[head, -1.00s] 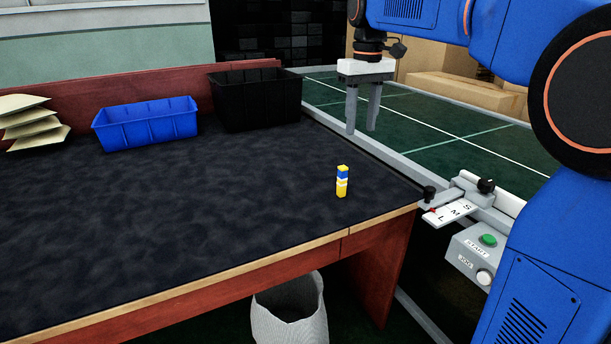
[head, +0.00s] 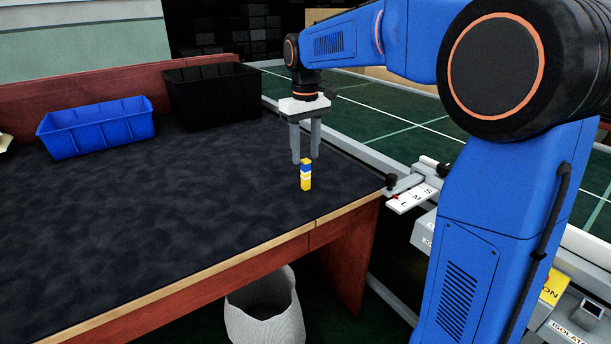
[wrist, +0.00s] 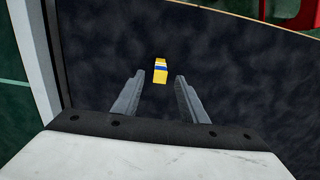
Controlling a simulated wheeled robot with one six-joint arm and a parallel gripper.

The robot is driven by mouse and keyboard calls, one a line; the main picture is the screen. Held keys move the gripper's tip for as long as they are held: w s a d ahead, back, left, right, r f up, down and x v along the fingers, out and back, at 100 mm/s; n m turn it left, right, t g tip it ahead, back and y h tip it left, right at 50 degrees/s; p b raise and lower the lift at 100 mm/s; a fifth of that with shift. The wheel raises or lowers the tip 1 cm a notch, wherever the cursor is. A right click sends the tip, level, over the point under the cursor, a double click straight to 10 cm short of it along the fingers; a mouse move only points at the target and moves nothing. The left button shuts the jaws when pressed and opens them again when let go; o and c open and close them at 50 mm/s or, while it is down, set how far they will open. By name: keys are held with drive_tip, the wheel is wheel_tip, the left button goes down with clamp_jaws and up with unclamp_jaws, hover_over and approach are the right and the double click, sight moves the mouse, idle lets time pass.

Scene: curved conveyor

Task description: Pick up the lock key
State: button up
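The lock key is most likely the small upright block with yellow, blue and white bands (head: 306,176), standing on the dark table top near its right front edge. It also shows in the wrist view (wrist: 160,71), ahead of and between the fingertips. My gripper (head: 305,160) points down just above and behind the block in the head view. Its two grey fingers are apart with nothing between them. In the wrist view my gripper (wrist: 158,80) is open, and the block lies beyond the fingertips, apart from them.
A blue bin (head: 97,127) and a black bin (head: 213,94) stand at the back of the table (head: 150,220). A lettered S-M-L plate (head: 411,199) is right of the table corner. A pale waste bin (head: 264,310) stands below the front edge. The table's middle is clear.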

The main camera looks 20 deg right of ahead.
sight(306, 160)
drive_tip(key=shift+f, duration=2.85)
clamp_jaws()
